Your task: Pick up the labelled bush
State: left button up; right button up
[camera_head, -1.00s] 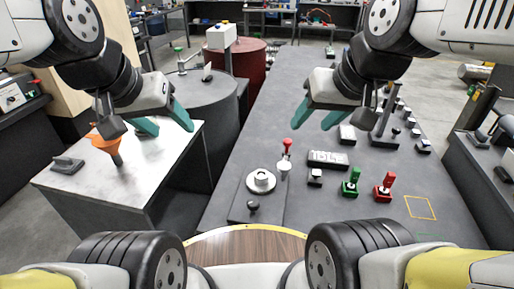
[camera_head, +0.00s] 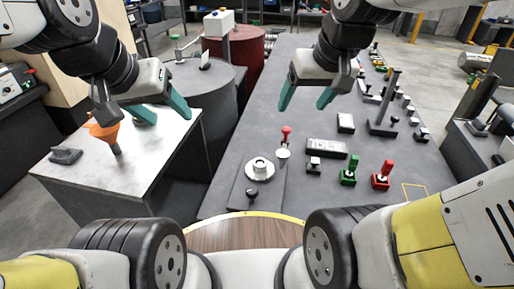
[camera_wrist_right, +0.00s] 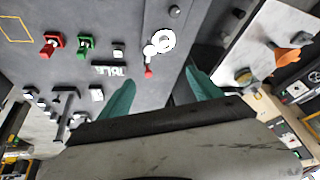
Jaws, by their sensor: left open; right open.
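A pale round ring-like piece (camera_head: 260,168), which may be the bush, sits on a dark plate on the grey bench. It also shows in the right wrist view (camera_wrist_right: 163,42). I cannot read a label on it. A dark block with white lettering (camera_head: 326,148) lies to its right; in the right wrist view it is upside down (camera_wrist_right: 110,70). My right gripper (camera_head: 302,106) is open and empty above the bench, behind these pieces; its teal fingers also show in the right wrist view (camera_wrist_right: 160,82). My left gripper (camera_head: 168,117) is open and empty above the left table.
A red-knobbed lever (camera_head: 286,135), a green switch (camera_head: 349,172) and a red switch (camera_head: 382,176) stand on the bench. Grey (camera_head: 205,95) and red (camera_head: 240,50) barrels stand behind.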

jog(key=w+a+f+n+g+h, duration=0.1)
jog(key=w+a+f+n+g, duration=0.1)
jog(key=w+f, duration=0.5)
jog(key=n+g, duration=0.3)
send_over(260, 163)
jog(key=shift+h, duration=0.4)
jog(key=f, duration=1.9)
jog(key=shift+s+a+f, duration=0.15)
jog(key=shift+a+f, duration=0.05)
jog(key=shift+a, duration=0.05)
jog(key=f, duration=0.8)
jog(key=shift+d, duration=0.2)
grip_shut()
